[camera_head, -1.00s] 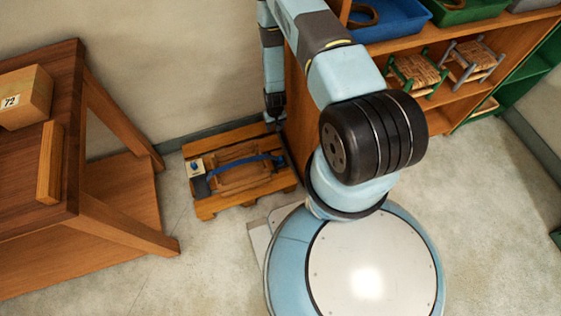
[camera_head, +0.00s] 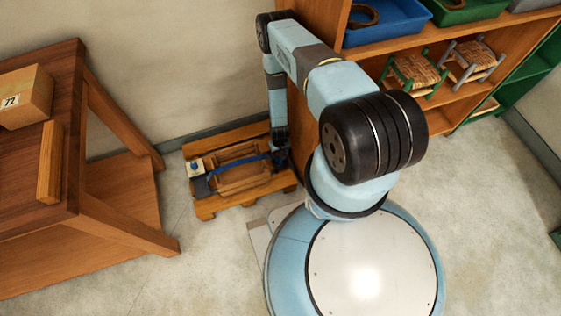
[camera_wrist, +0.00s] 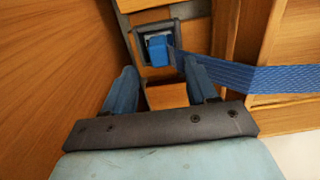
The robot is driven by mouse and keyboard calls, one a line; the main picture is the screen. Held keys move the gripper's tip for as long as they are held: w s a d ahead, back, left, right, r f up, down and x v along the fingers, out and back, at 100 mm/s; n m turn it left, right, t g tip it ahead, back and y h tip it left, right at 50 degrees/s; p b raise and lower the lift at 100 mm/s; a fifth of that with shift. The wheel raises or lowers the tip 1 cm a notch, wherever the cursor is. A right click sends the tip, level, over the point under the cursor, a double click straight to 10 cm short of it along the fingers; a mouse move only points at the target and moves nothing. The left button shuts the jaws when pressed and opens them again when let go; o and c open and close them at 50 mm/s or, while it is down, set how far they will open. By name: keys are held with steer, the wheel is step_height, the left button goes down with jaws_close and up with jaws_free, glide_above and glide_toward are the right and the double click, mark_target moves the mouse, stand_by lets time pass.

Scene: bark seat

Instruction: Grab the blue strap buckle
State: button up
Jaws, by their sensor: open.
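The blue strap buckle (camera_wrist: 158,49) sits in a grey metal fitting on a wooden part, near the top centre of the wrist view. A blue woven strap (camera_wrist: 250,78) runs from it to the right; in the head view the strap (camera_head: 237,163) crosses a low wooden frame (camera_head: 207,209) on the floor. My gripper (camera_wrist: 160,66) is open, its two blue fingers apart, with the buckle just beyond the gap between the fingertips. In the head view my gripper (camera_head: 280,153) is low at the strap's right end, where the buckle cannot be made out.
A wooden shelf unit (camera_head: 298,128) stands close on the right of my forearm, holding blue and green trays and two small stools. A wooden table (camera_head: 66,105) with a box (camera_head: 27,97) stands at the left. The wall is behind the frame; floor is open in front.

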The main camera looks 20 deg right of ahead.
steer(key=shift+s+f, duration=0.15)
steer(key=shift+f, duration=2.85)
steer(key=shift+c, duration=0.3)
jaws_close()
